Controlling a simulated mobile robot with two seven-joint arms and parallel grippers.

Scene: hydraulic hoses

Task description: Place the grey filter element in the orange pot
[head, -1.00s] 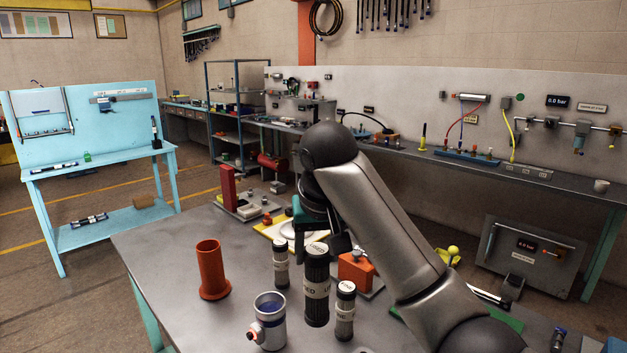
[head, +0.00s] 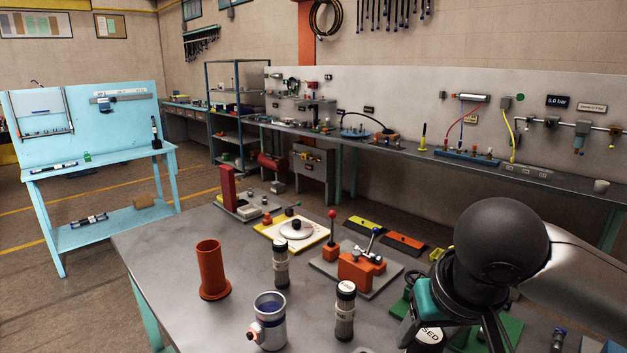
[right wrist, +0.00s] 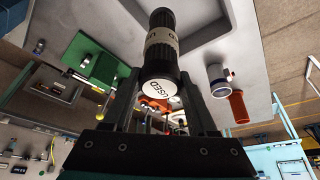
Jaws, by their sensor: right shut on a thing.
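My right gripper (right wrist: 163,92) is shut on a dark ribbed filter element (right wrist: 160,45) with a pale band and a white end cap marked USED. In the head view, this held element (head: 428,338) is at the lower right, partly hidden by my gripper (head: 440,318). The orange pot (head: 211,272) stands upright and open-topped at the left of the table; it also shows in the right wrist view (right wrist: 238,106), well away from the gripper. Two slimmer grey-black filter elements (head: 281,264) (head: 345,312) stand upright on the table. My left gripper is not in view.
A metal cup with a blue inside (head: 269,318) stands between the pot and the nearer slim element. The table's left front is clear.

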